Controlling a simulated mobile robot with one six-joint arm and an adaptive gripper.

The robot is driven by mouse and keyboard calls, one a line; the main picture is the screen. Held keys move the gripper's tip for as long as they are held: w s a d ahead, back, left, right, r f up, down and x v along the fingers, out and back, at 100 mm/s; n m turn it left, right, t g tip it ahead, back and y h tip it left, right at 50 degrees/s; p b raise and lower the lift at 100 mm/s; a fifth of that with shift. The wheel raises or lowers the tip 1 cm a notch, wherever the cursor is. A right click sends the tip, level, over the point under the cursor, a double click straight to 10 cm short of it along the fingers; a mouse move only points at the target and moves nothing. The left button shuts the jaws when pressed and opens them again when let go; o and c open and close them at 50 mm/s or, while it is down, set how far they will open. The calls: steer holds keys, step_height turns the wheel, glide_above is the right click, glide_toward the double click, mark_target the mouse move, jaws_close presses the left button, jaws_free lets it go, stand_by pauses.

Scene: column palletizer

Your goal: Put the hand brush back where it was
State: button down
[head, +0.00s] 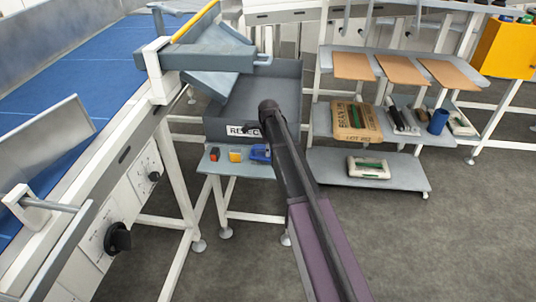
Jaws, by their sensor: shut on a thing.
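My dark arm (292,165) reaches up through the middle of the head view, over the front of a grey bin whose label begins "REJEC". I cannot make out my gripper's fingers; they seem hidden behind the arm's far end. No hand brush can be picked out for certain. A blue item (260,153) lies on the small grey shelf (232,170) under the bin, partly covered by my arm, and its kind is unclear.
A red-orange block (214,154) and a yellow block (235,155) sit on the small shelf. The grey reject bin (285,80) stands behind. A blue conveyor (100,60) runs at left. A rack at right holds a brown sack (357,122) and a blue cylinder (438,122). The right floor is clear.

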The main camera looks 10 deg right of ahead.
steer(key=shift+f, duration=0.15)
steer(key=shift+f, duration=0.1)
steer(key=shift+c, duration=2.2)
jaws_free()
step_height(320, 180, up, 12)
steer(key=p, duration=1.2)
steer(key=shift+r, duration=0.2)
